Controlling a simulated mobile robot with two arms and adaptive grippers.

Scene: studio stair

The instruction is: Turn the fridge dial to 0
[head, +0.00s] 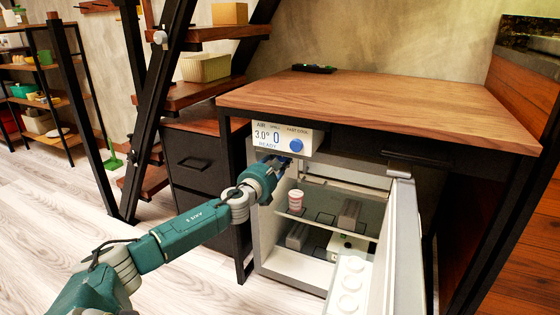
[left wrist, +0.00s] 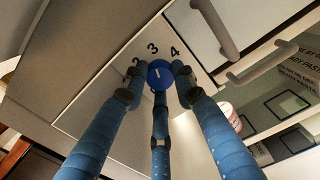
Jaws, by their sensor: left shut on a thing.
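The small fridge (head: 282,262) stands under the desk with its door (head: 385,262) open. The fridge dial (left wrist: 161,75) is a round blue knob with a short white mark in the left wrist view. The numbers 2, 3 and 4 show around its upper rim; no 0 shows there. My left gripper (head: 282,162) has its blue fingers closed around the dial. In the head view the gripper hides the held dial. A white panel (head: 277,131) above reads 3.0°, 0 and READY, with a blue round knob (head: 296,145) at its right. My right gripper is in neither view.
The wooden desk top (head: 365,95) overhangs the fridge. A pink and white cup (head: 295,200) stands on the fridge shelf. A dark drawer unit (head: 196,160) and stair frame are at left. The front floor (head: 190,285) is clear.

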